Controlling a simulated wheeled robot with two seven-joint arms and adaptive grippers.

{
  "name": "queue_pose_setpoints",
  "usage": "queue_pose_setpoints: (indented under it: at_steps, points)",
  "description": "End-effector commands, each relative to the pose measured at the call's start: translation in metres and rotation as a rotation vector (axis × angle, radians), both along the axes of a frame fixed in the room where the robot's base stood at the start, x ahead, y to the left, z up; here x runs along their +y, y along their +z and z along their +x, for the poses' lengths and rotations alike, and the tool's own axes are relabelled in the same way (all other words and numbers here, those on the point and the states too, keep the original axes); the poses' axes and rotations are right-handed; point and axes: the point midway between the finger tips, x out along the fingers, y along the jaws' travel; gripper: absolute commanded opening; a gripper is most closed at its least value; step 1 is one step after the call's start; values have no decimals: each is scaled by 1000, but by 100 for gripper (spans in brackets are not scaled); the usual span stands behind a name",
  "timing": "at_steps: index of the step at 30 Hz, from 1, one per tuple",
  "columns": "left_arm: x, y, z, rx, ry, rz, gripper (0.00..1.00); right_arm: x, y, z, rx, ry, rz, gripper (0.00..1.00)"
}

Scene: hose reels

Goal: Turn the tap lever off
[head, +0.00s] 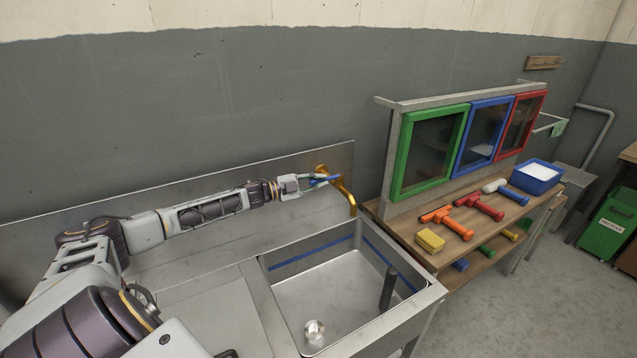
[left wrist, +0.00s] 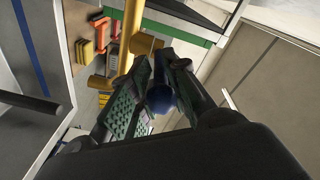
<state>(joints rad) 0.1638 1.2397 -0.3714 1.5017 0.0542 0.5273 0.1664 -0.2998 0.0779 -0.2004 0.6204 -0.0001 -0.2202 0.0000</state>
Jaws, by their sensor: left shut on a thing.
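The brass tap (head: 346,192) stands at the back of the steel sink and its spout curves down over the basin. In the left wrist view the yellow tap pipe (left wrist: 127,35) runs down just beyond my fingers. My left gripper (head: 322,179) is at the top of the tap, with its arm stretched along the back wall panel. It is shut on the blue tap lever (left wrist: 159,98), which shows between the green-padded fingers. The fingers hide much of the lever, so its exact angle is hard to tell. My right gripper is in neither view.
The sink basin (head: 335,303) holds a dark upright post (head: 388,288) and a shiny round drain piece (head: 314,330). To its right, a wooden bench carries a yellow sponge (head: 430,241), orange and red tools and a blue tub (head: 537,176), below green, blue and red framed panels.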

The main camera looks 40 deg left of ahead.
Motion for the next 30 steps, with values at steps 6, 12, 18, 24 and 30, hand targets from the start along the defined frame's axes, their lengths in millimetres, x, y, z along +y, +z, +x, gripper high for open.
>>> queue_pose_setpoints:
  at_steps: [6,12,18,24,30]
  points:
    - [1,-1,0,1,1,2,26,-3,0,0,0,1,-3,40]
    - [1,0,0,0,1,1,35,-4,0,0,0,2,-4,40]
    - [1,0,0,-1,1,1,35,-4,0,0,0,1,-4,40]
    - [2,-1,-2,1,2,1,35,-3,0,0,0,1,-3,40]
    - [6,-1,-7,1,2,1,35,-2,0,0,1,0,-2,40]
